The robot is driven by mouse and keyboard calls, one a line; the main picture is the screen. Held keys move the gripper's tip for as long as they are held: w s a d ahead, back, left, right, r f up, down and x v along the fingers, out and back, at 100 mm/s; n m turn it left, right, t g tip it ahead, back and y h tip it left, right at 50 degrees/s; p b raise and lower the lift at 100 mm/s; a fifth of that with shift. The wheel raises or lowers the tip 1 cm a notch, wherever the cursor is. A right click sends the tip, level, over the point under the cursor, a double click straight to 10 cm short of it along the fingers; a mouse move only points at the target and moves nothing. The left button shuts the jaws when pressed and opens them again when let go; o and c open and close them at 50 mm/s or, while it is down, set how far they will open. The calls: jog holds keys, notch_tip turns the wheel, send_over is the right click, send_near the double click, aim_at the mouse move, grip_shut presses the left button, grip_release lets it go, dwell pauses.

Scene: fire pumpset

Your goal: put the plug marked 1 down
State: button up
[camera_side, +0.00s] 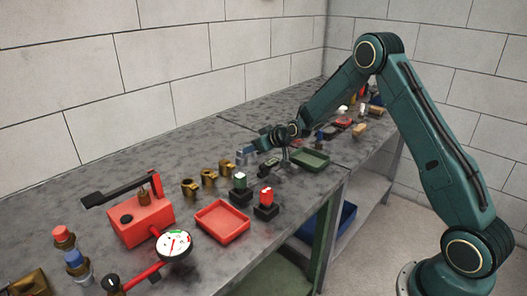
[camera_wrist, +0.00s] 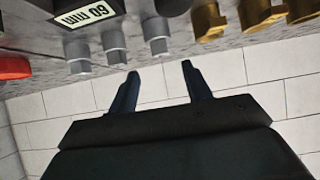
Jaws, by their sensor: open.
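My gripper (camera_side: 284,158) is over the bench, just left of the green tray. In the wrist view its two dark fingers (camera_wrist: 160,68) are spread apart, with nothing between them. No figure 1 can be read on anything, so I cannot tell which piece is the plug marked 1. The green tray (camera_side: 310,153) and the red tray (camera_side: 222,238) look empty in the side view.
Black sockets with a green top (camera_side: 240,180) and a red top (camera_side: 266,193) stand near the red tray. Brass fittings (camera_side: 208,177), a red pump (camera_side: 145,220) and a gauge (camera_side: 174,246) are to the left. Several small items crowd the far bench.

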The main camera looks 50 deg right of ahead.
aim_at(244, 158)
jog(key=shift+x, duration=0.9)
jog(key=shift+x, duration=2.6)
jog(key=shift+a+f, duration=0.1)
grip_shut()
